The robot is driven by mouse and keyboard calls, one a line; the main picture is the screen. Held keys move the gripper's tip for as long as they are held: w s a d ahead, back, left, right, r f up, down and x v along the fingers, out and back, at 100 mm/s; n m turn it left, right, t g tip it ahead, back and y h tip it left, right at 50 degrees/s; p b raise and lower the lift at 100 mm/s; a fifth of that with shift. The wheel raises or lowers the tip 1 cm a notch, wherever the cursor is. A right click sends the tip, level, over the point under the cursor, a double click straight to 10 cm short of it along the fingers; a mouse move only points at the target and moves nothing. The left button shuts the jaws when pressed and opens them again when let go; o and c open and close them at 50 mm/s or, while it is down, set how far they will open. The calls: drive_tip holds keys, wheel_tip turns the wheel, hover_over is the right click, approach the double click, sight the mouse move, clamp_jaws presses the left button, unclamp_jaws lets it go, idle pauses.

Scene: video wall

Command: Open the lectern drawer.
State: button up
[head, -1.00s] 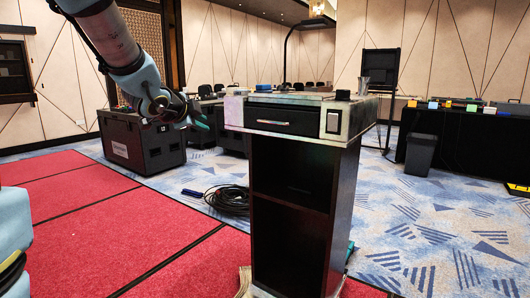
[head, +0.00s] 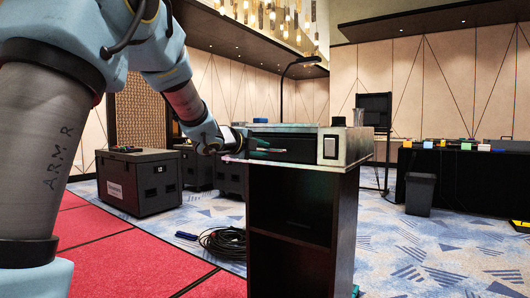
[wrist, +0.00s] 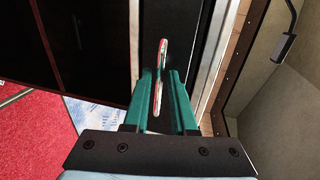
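The lectern (head: 338,210) stands in the middle of the head view. Its dark drawer (head: 300,150) is at the top, and its front looks flush with the lectern. The drawer's slim, light handle (head: 270,150) is partly hidden by my gripper (head: 258,145), which is at the left part of the drawer front. In the wrist view, the green fingers of my gripper (wrist: 163,80) point at the drawer front, with the red and pale handle (wrist: 162,62) between them. The fingers are close together; whether both touch the handle is unclear.
A black case (head: 140,183) stands at the left behind the lectern. A coiled cable (head: 222,242) lies on the floor beside it. A black-draped table (head: 465,185) and a bin (head: 420,193) stand at the right. The carpet between bin and lectern is clear.

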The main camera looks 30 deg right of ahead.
drive_tip(key=shift+x, duration=0.9)
drive_tip(key=shift+c, duration=0.2)
clamp_jaws()
idle(0.7)
